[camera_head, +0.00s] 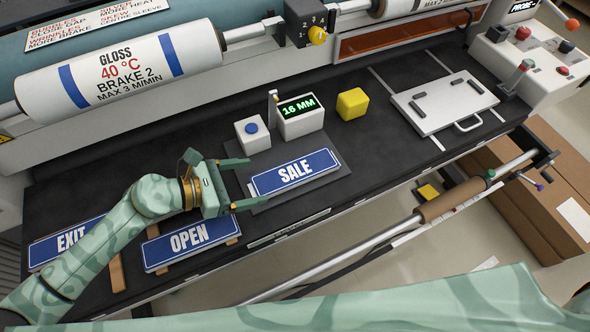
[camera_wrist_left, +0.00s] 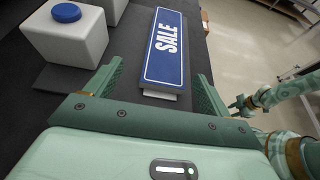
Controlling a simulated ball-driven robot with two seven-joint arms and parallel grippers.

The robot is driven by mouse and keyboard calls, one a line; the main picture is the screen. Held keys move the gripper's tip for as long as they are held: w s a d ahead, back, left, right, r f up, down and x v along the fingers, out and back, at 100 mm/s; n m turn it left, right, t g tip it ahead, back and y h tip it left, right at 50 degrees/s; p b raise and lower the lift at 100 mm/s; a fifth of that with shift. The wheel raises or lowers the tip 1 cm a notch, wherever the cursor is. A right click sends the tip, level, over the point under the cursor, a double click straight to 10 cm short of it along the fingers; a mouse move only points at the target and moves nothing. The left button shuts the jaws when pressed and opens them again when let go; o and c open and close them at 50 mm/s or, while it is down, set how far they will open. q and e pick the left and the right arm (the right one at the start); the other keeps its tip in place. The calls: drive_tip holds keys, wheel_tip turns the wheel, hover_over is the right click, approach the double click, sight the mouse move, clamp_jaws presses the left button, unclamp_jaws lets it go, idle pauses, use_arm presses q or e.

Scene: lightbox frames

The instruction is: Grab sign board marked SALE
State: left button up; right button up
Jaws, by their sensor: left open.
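The blue SALE sign board (camera_head: 318,161) with white letters lies nearly flat on a dark grey plate (camera_head: 268,206) on the black bench. It also shows in the left wrist view (camera_wrist_left: 163,62), with a pale block edge under its near end. My left gripper (camera_head: 257,182) is open and empty at the sign's left end. In the left wrist view its fingers (camera_wrist_left: 160,76) stand on either side of the near end, with gaps. My right arm crosses the bottom of the head view; what looks like my right gripper (camera_wrist_left: 240,103) shows small in the left wrist view.
EXIT (camera_head: 68,243) and OPEN (camera_head: 190,238) signs lie left, below my left arm. A blue-buttoned white box (camera_head: 253,143), a 16 MM display (camera_head: 300,122) and a yellow cube (camera_head: 352,104) stand behind the SALE sign. The bench's front edge is close.

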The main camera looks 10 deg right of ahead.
sight(277, 178)
use_arm(q)
drive_tip(key=x, duration=0.5)
drive_tip(key=shift+s+d+r, duration=0.1)
drive_tip(key=shift+s+d, duration=0.2)
drive_tip(key=c, duration=1.2)
drive_tip(key=shift+r, duration=0.1)
